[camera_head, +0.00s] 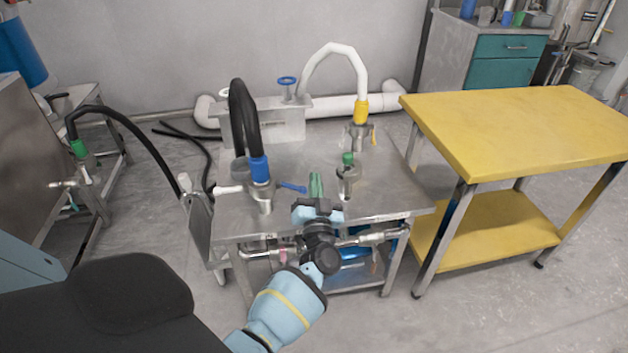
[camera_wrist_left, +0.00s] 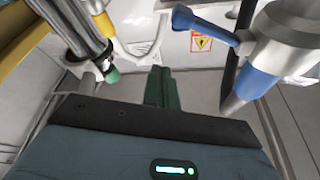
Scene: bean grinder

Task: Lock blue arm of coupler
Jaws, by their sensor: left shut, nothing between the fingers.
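The coupler (camera_head: 261,187) is a metal fitting with a blue collar, joined to a thick black hose on the metal table. Its blue arm (camera_head: 292,187) sticks out to the right, and a white arm (camera_head: 228,189) sticks out to the left. In the left wrist view the coupler (camera_wrist_left: 285,40) stands at the right, with the blue arm (camera_wrist_left: 205,25) reaching left from it. My left gripper (camera_head: 316,186) has green fingers, shut and empty, just right of the blue arm's tip. The fingers (camera_wrist_left: 158,88) appear apart from the arm in the left wrist view. My right gripper is not in view.
A green-topped fitting (camera_head: 347,175) stands close right of my left gripper. A yellow-collared coupler (camera_head: 360,128) with a white hose is further back. The metal table (camera_head: 395,195) has bare room at right. A yellow table (camera_head: 520,125) stands beyond it.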

